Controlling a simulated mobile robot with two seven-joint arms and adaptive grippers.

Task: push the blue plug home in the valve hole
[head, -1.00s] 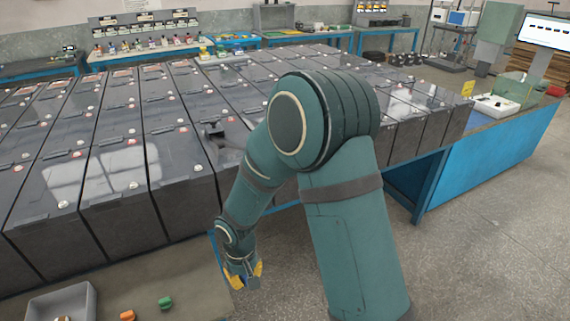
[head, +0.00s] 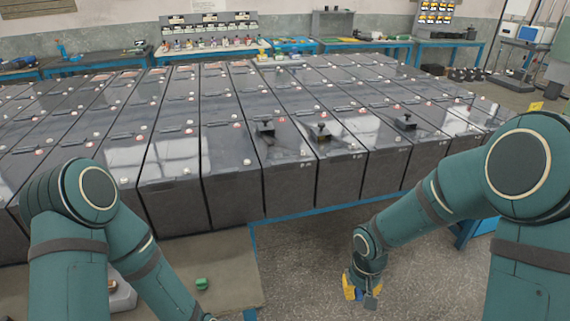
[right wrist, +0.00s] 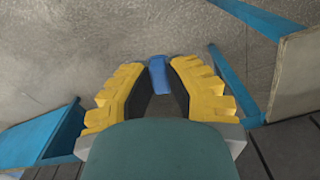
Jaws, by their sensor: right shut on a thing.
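My right gripper (head: 362,289) hangs low over the floor, in front of the battery rows and right of the tan bench top. In the right wrist view it (right wrist: 158,92) is shut on the blue plug (right wrist: 158,72), which shows between the yellow-backed fingers. In the head view I cannot make the plug out clearly. My left arm comes in at the left, but its gripper is out of the picture at the bottom. The dark batteries (head: 232,190) have small pale and red caps on top. I cannot tell which spot is the open valve hole.
Black fixtures stand on the battery tops (head: 265,127), (head: 320,131), (head: 405,122). A green plug (head: 202,284) lies on the tan bench top (head: 228,268). A grey tray (head: 123,299) is partly hidden by my left arm. Floor is free around my right gripper.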

